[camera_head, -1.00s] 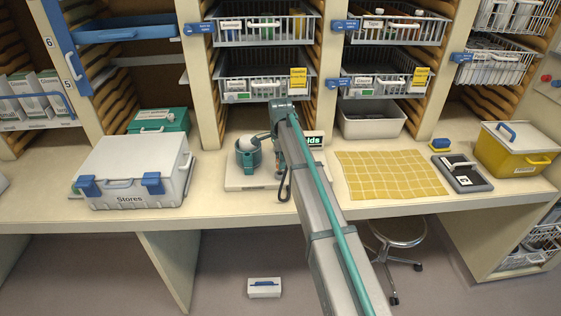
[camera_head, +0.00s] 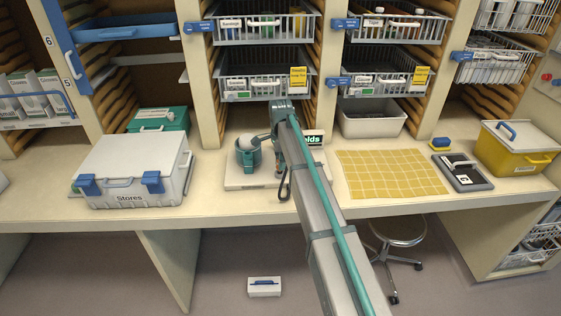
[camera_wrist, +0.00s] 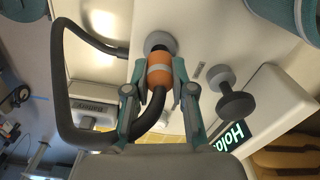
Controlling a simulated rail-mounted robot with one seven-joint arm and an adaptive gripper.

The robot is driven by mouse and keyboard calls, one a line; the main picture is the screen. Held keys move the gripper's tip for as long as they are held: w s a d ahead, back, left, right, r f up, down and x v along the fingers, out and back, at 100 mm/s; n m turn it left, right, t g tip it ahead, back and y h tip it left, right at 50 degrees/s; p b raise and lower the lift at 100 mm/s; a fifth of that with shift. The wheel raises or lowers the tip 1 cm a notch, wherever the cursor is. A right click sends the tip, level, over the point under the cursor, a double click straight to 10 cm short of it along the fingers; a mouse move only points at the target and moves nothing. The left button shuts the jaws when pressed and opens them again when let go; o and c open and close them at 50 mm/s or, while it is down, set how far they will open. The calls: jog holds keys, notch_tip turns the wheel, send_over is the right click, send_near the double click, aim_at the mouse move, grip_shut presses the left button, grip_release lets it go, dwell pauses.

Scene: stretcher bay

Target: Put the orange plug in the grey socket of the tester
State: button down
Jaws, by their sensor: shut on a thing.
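In the wrist view my gripper (camera_wrist: 158,92) is shut on the orange plug (camera_wrist: 160,70), one finger on each side. A black cable (camera_wrist: 62,110) runs from the plug's rear and loops out to the left. The plug's front end meets a round grey socket (camera_wrist: 158,40) on the pale tester (camera_wrist: 190,35). They look in line and touching, but how deep the plug sits cannot be told.
A dark grey knob (camera_wrist: 222,80) and a lit green display (camera_wrist: 232,135) reading "Hold…" are right of the plug. The Stores case (camera_head: 130,170) is farther left; a yellow mat (camera_head: 390,175) lies right.

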jog(key=shift+f+b, duration=0.3)
jog(key=shift+f, duration=0.65)
jog(key=c, duration=0.9)
grip_release()
